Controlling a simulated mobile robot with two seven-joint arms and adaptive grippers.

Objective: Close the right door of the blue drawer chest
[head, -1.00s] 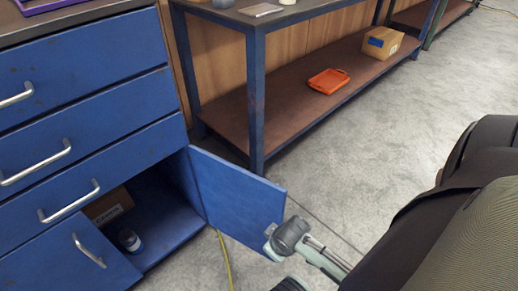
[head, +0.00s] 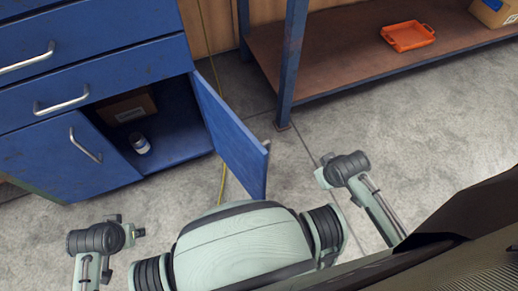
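The blue drawer chest (head: 100,70) stands at the upper left with its drawers shut. Its right door (head: 230,135) is open, swung out from the hinge at the right of the compartment, inner face visible. A bit of its handle (head: 267,147) shows past the free edge. The left door (head: 62,150) is shut. The end of my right arm (head: 324,178) is right of the door, apart from it in the picture. The end of my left arm (head: 128,232) is low at the left, in front of the chest. Fingers of both grippers are not clearly discernible.
Inside the open compartment are a cardboard box (head: 128,108) and a small jar (head: 140,143). A workbench leg (head: 292,65) stands right of the door. An orange tray (head: 407,36) lies on the bench's lower shelf. A yellow cable (head: 222,185) runs on the floor.

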